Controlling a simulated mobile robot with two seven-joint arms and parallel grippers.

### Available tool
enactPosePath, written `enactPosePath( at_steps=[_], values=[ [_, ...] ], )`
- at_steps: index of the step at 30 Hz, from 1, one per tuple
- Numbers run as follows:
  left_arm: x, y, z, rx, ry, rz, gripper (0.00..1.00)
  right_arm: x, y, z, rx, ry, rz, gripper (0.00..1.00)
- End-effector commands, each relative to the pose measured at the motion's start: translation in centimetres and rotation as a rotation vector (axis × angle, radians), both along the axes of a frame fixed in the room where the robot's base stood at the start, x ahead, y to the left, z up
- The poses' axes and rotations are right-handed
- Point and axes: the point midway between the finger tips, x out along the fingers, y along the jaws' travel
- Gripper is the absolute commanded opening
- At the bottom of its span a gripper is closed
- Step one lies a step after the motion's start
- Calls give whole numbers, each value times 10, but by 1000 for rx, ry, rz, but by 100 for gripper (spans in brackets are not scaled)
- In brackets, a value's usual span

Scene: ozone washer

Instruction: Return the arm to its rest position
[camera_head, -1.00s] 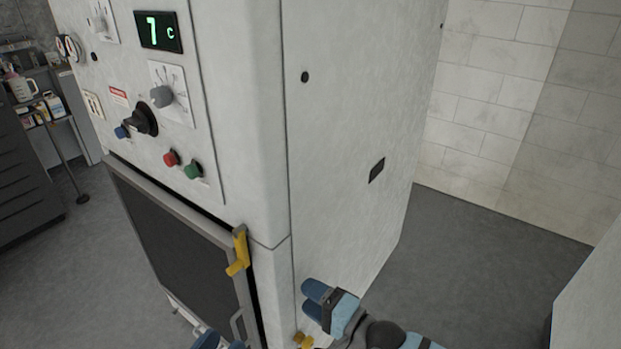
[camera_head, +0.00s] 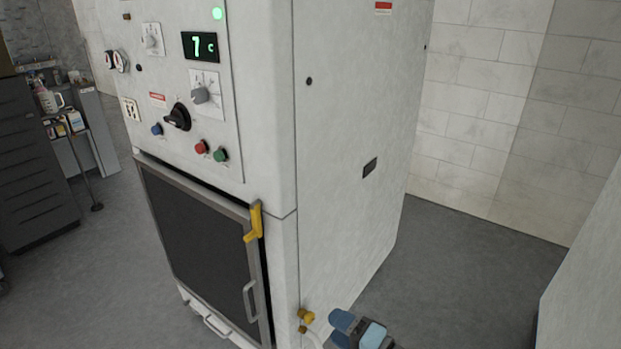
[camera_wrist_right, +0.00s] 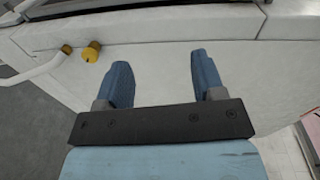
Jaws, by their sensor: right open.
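My right gripper (camera_head: 342,331) shows at the bottom of the head view, low beside the right side wall of the white washer cabinet (camera_head: 345,160). In the right wrist view its two blue fingers (camera_wrist_right: 160,82) are apart with nothing between them. The cabinet's pale wall (camera_wrist_right: 155,60) lies in front of the fingers. My left gripper is not in view now.
The washer's dark door (camera_head: 200,245) has a yellow latch (camera_head: 254,222) and looks shut. Yellow fittings (camera_head: 306,316) with a white hose stick out low on the cabinet, close to my right gripper. Grey floor (camera_head: 455,270) is clear to the right. A dark drawer cabinet (camera_head: 32,175) stands left.

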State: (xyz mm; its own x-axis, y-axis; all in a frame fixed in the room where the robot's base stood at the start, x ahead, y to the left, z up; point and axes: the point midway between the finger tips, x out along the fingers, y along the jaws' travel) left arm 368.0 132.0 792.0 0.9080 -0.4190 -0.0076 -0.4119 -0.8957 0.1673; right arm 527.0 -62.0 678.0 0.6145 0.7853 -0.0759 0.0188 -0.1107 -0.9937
Motion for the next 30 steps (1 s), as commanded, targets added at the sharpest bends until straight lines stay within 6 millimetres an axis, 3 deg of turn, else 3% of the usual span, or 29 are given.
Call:
enactPosePath(
  at_steps=[2, 4, 11, 21, 30],
  values=[
    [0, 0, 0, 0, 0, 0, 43, 1, -27, -11, -52, -3, -15, 63],
    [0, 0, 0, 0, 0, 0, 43, -18, -20, -7, -89, -70, -4, 63],
    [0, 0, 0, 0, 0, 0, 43, -64, -31, 4, -286, -309, -3, 63],
    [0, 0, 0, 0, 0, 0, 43, -142, -77, 36, -792, -766, -31, 63],
    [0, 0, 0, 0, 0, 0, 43, -183, -117, 64, -1191, -1019, -16, 63]
  ],
)
